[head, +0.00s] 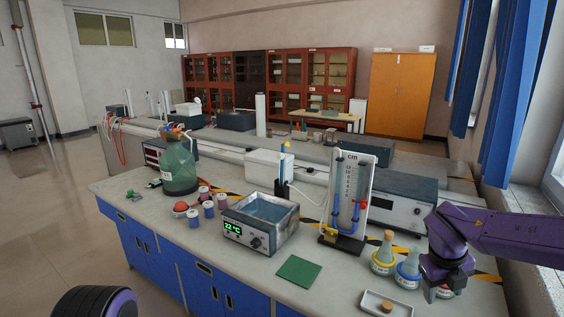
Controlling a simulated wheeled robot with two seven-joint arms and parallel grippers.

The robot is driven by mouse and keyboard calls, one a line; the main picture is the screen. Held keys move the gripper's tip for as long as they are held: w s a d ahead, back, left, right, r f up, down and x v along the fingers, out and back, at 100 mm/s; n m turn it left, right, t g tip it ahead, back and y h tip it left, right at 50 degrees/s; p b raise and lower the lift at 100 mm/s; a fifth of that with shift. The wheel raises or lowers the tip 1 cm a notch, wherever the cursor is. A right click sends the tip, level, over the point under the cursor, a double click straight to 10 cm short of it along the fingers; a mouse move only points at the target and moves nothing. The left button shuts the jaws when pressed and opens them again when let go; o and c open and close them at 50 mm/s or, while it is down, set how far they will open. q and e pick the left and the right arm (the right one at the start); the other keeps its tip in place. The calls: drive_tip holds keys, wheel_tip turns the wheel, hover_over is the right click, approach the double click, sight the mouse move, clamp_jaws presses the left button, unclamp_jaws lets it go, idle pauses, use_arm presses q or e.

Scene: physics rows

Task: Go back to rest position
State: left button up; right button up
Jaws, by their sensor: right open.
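My right arm, purple, comes in from the right edge over the right end of the bench. My right gripper (438,283) points down there, open, in front of and beside the flasks; its fingertips are small and partly hard to make out. A flask with a yellow ring (383,261) and one with a blue ring (407,272) stand just left of it. Another flask (445,292) is partly hidden behind the gripper. I cannot tell whether the gripper touches it. My left gripper is out of view; only a rounded purple and black part of mine shows at the bottom left.
The bench (225,282) holds a water bath (262,222), a green mat (299,270), a manometer stand (349,200), a green bottle (179,168) and several small jars. A white tray (372,303) with a cork lies at the front edge. Bare bench top surrounds the mat.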

drive_tip(key=s+a+f+n+t+h+b, duration=0.1)
drive_tip(key=s+f+n+t+h+b, duration=0.2)
drive_tip(key=f+n, duration=0.85)
drive_tip(key=s+a+f+n+t+h+b, duration=0.1)
drive_tip(key=s+f+n+t+b, duration=0.15)
drive_tip(key=s+f+n, duration=0.8)
drive_tip(key=s+a+f+n+g+y+b, duration=0.1)
drive_tip(key=s+f+n+b, duration=0.1)
drive_tip(key=s+f, duration=0.7)
drive_tip(key=s+a+f+n+g+y+b, duration=0.2)
drive_tip(key=s+f+n, duration=0.2)
drive_tip(key=s+f, duration=0.5)
drive_tip(key=shift+a+f+n+y, duration=0.3)
drive_tip(key=shift+f, duration=0.65)
